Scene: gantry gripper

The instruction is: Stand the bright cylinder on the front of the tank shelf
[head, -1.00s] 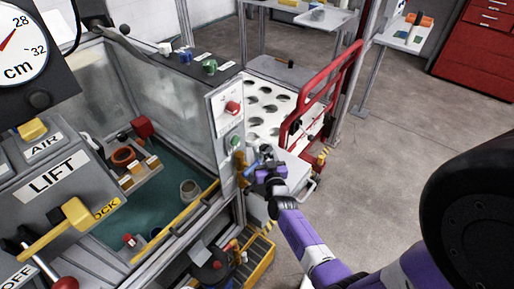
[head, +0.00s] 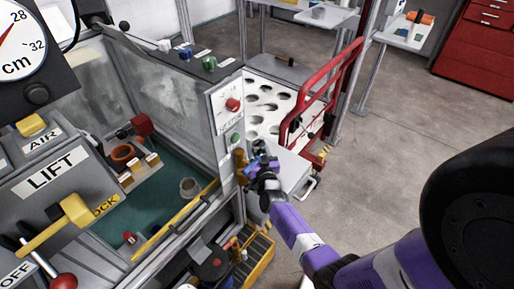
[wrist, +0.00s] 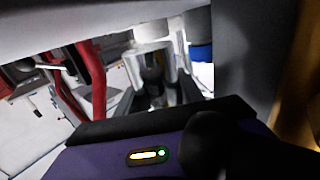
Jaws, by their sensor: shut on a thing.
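My gripper (head: 259,163) is at the right end of the tank, beside the panel with the red and green buttons. In the wrist view a pale, shiny cylinder-like piece (wrist: 154,62) shows between dark finger parts, and my gripper is shut on it. In the head view the held piece is too small and covered to make out clearly. The tank (head: 168,212) has a teal floor and clear walls. I cannot tell which surface is the tank shelf.
A yellow rail (head: 172,224) runs along the tank's front. A red tubular frame (head: 328,82) and a white board with holes (head: 268,103) stand behind my gripper. Open floor lies to the right.

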